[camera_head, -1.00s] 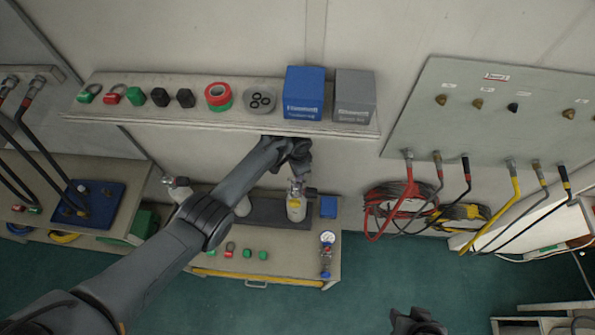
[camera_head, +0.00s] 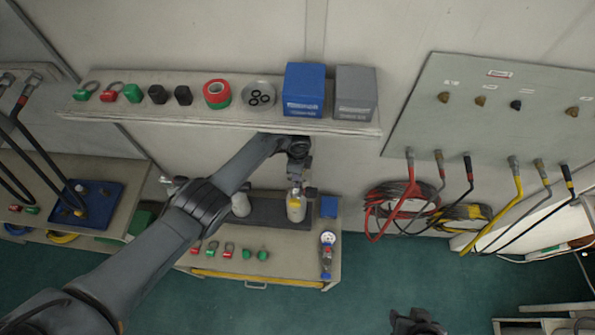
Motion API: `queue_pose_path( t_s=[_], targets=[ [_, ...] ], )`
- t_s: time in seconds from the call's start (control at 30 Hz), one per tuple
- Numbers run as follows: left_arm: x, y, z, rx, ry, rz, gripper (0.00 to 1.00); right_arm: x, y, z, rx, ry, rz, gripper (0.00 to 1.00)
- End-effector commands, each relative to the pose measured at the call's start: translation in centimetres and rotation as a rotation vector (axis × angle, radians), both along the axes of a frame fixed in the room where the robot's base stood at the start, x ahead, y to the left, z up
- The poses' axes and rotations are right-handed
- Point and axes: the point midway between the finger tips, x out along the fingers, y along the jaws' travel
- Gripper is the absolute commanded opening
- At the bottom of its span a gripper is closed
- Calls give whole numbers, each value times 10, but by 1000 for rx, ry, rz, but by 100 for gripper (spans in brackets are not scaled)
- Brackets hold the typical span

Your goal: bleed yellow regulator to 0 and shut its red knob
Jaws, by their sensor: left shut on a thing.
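My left gripper (camera_head: 298,181) points down at the top of a pale bottle (camera_head: 295,210) with a yellow band, which stands upright on the bench. It is shut on the top fitting of that bottle, though the fingers are small and dark here. A second pale bottle (camera_head: 241,205) stands to its left, partly behind my arm. A regulator with a round white gauge (camera_head: 327,239) lies at the bench's right end; I cannot read the gauge. I cannot pick out a yellow regulator or its red knob for sure. My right gripper (camera_head: 418,322) is at the bottom edge, partly cut off.
A wall shelf (camera_head: 345,126) with a blue box (camera_head: 304,91) and a grey box (camera_head: 355,93) overhangs the bench. Red and green locks (camera_head: 228,250) lie along the bench front. A hose panel (camera_head: 540,130) is at the right. The floor in front is clear.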

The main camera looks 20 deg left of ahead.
Motion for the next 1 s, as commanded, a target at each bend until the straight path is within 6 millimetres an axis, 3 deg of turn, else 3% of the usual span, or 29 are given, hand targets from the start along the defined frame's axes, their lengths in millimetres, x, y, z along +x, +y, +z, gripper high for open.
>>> queue_pose_path(
  t_s=[0.5,0.53,0.67,1.0],
  targets=[
    [0,0,0,1,1,-21,0,0,-1,-1,-3,1,2,43],
    [0,0,0,1,1,-21,25,0,-1,-1,-4,0,2,43],
    [0,0,0,1,0,-20,45,0,-2,-1,-8,0,5,43],
    [0,0,0,0,0,-14,48,0,-2,0,-9,0,6,43]
  ],
)
